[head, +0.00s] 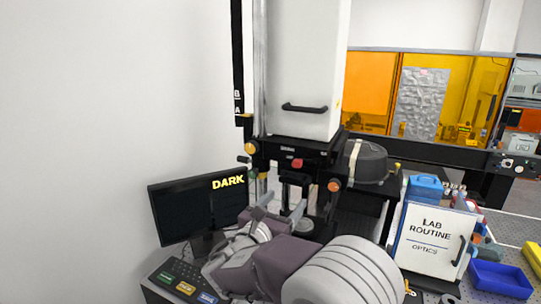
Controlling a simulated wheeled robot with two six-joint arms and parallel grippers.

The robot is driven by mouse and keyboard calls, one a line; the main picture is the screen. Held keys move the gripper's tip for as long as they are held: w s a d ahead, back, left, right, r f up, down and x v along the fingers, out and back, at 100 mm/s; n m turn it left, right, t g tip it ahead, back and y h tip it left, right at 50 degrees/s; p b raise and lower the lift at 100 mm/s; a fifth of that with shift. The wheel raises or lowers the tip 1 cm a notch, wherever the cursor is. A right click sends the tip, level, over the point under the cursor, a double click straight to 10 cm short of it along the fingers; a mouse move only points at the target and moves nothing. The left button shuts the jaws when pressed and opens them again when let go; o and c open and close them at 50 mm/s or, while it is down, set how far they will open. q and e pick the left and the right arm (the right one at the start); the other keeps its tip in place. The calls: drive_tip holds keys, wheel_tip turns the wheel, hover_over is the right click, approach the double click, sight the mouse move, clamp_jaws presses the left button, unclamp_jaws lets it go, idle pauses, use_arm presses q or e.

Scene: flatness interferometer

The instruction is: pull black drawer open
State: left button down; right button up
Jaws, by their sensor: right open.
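My right arm reaches in from the bottom and covers the middle of the bench front. Its gripper (272,217) is open and empty, in front of the black instrument below the white column. I cannot pick out the black drawer with certainty; my arm hides much of the lower area. A black instrument body (310,151) with a red knob (297,163) and orange knobs sits under the white column (305,60). The column carries a black handle (304,107). My left gripper is not in view.
A dark monitor (198,207) reading DARK stands at left, above a black button panel (180,283). A dark round-topped unit (367,162) stands right of the instrument.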

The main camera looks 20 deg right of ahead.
sight(291, 182)
drive_tip(key=shift+y, duration=0.3)
drive_tip(key=w+d+p, duration=0.1)
drive_tip(key=w+d+r+p, duration=0.1)
drive_tip(key=w+d+p, duration=0.1)
drive_tip(key=w+d+r+p, duration=0.1)
drive_tip(key=w, duration=0.1)
drive_tip(key=shift+d+r+p, duration=0.2)
drive_tip(key=shift+d+p, duration=0.1)
drive_tip(key=shift+w+d+f, duration=0.15)
drive_tip(key=shift+w+d, duration=0.1)
drive_tip(key=shift+d, duration=0.3)
drive_tip(key=shift+a, duration=0.15)
drive_tip(key=shift+c, duration=1)
clamp_jaws()
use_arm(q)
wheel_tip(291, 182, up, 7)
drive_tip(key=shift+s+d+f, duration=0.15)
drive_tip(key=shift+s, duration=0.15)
use_arm(e)
drive_tip(key=shift+a, duration=0.1)
